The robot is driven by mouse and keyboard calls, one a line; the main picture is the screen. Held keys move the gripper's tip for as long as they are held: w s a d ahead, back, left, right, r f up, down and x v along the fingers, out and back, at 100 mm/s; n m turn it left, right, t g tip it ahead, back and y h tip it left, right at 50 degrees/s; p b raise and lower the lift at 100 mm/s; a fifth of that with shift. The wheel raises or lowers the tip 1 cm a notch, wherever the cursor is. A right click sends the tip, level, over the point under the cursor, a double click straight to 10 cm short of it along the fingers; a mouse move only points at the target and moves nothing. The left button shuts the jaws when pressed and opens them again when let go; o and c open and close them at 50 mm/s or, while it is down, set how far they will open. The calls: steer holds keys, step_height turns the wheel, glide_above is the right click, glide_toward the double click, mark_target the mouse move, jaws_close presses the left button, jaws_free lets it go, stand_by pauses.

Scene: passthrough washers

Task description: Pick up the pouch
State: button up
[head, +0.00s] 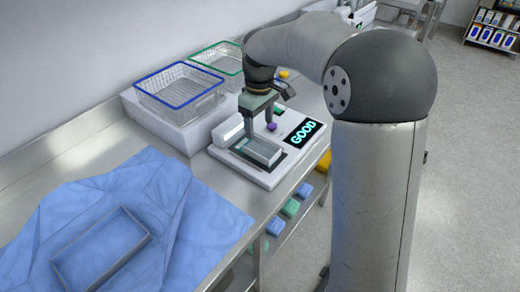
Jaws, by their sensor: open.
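My gripper (260,127) points down with its fingers apart, above the back part of a white device (228,152). A grey, box-like item with a pale top (262,150) lies on the device, just below and in front of the fingers; it may be the pouch, but I cannot tell for sure. I see nothing held between the fingers. I cannot tell whether a fingertip touches the item.
A blue cloth (150,190) with a rectangular outline (103,250) covers the near left counter. A blue-rimmed wire basket (180,87) and a green-rimmed one (222,58) stand behind the device. Coloured items sit under the counter.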

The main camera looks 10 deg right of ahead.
mark_target(259, 146)
step_height(259, 146, down, 9)
steer(key=shift+w+r+p, duration=0.1)
steer(key=shift+w+p, duration=0.05)
steer(key=shift+p, duration=0.4)
steer(key=c, duration=0.8)
